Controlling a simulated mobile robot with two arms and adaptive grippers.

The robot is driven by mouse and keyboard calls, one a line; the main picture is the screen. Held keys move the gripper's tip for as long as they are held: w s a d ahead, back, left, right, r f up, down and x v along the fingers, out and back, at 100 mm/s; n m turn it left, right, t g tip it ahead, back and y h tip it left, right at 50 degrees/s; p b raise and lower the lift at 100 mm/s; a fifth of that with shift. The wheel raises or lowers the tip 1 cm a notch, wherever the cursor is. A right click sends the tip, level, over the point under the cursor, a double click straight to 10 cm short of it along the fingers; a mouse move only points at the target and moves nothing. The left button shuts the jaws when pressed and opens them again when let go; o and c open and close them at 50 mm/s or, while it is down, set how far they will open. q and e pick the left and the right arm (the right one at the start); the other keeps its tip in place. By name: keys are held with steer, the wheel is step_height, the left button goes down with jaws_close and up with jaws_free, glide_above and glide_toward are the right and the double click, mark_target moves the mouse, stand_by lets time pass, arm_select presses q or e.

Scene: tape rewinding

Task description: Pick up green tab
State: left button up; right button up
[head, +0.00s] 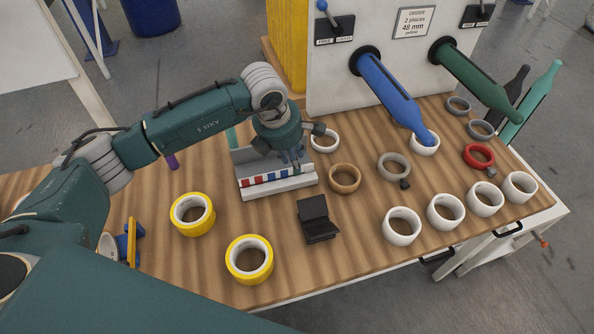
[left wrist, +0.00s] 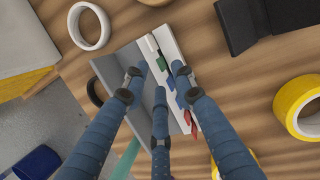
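The tab holder (head: 247,190) is a grey angled rack on the table, with a row of small coloured tabs in it. In the left wrist view, the green tab (left wrist: 161,63) sits in the rack between a white tab (left wrist: 152,44) and blue tabs (left wrist: 170,83); red tabs (left wrist: 193,123) are farther down. My left gripper (head: 291,157) is over the rack's right end. In the left wrist view its fingers (left wrist: 158,76) are spread apart, with the green tab between their tips. I cannot tell whether any finger touches it. My right gripper is not in view.
Yellow tape rolls (head: 249,259) and a black box-like object (head: 317,219) lie in front of the rack. A brown roll (head: 345,178) and several white rolls (head: 402,226) lie to the right. Blue (head: 390,92) and green (head: 472,76) spindles project over the table from a white panel.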

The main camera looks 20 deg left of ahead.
arm_select(q)
steer(key=p+x, duration=0.1)
steer(key=x, duration=0.2)
steer(key=shift+f+p, duration=0.3)
steer(key=shift+f, duration=0.05)
steer(key=shift+w+d+f, duration=0.1)
steer(key=shift+w+f, duration=0.05)
steer(key=shift+f, duration=0.35)
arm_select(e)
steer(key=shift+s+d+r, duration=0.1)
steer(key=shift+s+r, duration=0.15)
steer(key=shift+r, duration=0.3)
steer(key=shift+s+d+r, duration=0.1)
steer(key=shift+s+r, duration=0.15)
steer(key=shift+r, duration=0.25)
arm_select(q)
jaws_close()
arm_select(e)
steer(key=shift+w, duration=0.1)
